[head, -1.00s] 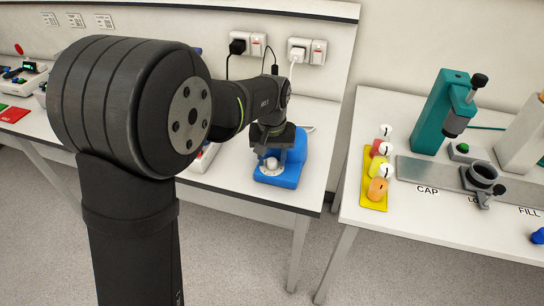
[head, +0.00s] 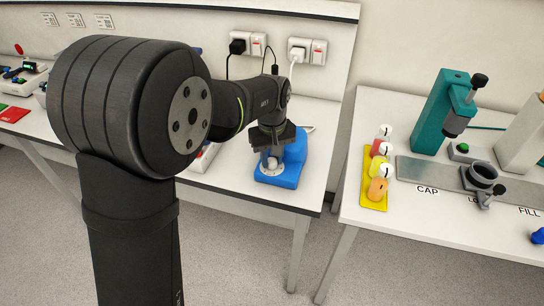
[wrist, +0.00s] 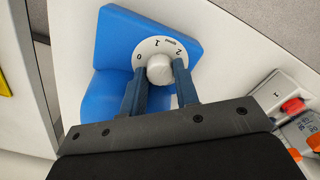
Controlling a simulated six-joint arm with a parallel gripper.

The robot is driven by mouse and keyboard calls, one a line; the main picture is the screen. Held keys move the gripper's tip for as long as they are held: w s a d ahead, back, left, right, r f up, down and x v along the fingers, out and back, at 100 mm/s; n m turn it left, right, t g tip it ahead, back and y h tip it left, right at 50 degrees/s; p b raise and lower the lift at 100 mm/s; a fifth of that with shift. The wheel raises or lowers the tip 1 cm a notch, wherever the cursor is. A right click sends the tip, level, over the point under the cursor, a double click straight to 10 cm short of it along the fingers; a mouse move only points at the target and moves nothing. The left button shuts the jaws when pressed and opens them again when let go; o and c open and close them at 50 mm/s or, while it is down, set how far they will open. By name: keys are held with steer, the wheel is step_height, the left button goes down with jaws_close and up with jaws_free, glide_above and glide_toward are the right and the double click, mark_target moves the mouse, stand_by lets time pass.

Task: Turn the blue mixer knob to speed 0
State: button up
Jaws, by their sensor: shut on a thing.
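The blue mixer (head: 294,150) stands near the right end of the left bench. The wrist view shows its blue base (wrist: 108,40) with a white dial (wrist: 145,48) marked 0, 1 and 2. A pale round knob (wrist: 159,68) sits at the dial's middle. My gripper (wrist: 160,78) has one finger on each side of the knob and is shut on it. In the head view my gripper (head: 271,155) reaches down over the mixer's front and partly hides the dial. I cannot tell which number the knob points to.
A device with a red button (wrist: 292,106) is close by at the right of the wrist view. A yellow tray (head: 368,198) with several small bottles, a teal press (head: 437,110) and a grey rail (head: 430,172) are on the right table. A gap separates the tables.

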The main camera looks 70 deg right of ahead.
steer(key=o, duration=1)
